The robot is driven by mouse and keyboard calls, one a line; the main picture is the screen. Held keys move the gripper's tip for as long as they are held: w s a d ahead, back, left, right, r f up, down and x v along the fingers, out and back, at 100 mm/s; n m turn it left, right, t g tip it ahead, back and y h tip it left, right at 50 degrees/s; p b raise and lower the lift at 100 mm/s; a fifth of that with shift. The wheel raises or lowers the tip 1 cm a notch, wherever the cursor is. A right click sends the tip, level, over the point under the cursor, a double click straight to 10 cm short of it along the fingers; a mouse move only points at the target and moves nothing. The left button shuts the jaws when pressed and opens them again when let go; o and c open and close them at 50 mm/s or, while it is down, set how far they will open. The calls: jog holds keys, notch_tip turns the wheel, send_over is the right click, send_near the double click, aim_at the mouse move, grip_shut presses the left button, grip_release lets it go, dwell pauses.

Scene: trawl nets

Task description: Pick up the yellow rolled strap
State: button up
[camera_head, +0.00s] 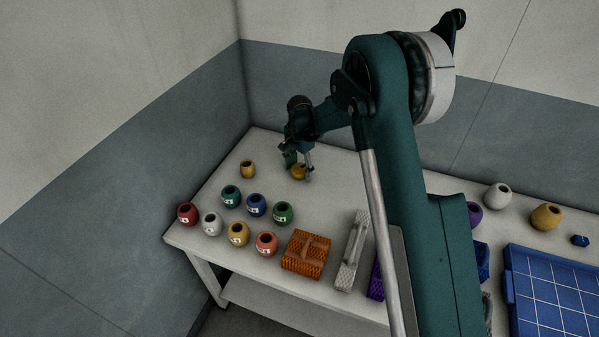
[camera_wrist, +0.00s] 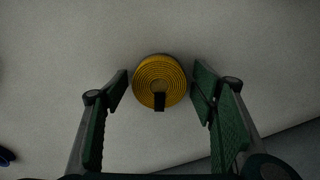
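The yellow rolled strap (camera_wrist: 158,76) lies flat on the table in the wrist view, a tight coil with a dark tab at its near side. It also shows in the head view (camera_head: 298,172), partly hidden by my gripper. My gripper (camera_wrist: 160,82) is open, with one green finger to the left of the coil and one to the right. Gaps show between the coil and both fingers, and nothing is held. In the head view my gripper (camera_head: 299,164) points down at the strap, close above the table; its exact height I cannot tell.
Several labelled pots, such as the blue one (camera_head: 256,205), stand nearer the front. An orange ribbed block (camera_head: 306,254) and a grey one (camera_head: 352,252) lie front right. A blue gridded tray (camera_head: 552,292) is far right.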

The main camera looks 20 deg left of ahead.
aim_at(300, 168)
jog(key=c, duration=0.8)
jog(key=shift+o, duration=0.2)
jog(key=shift+r, duration=0.1)
jog(key=shift+r+p, duration=0.55)
jog(key=shift+r, duration=4.4)
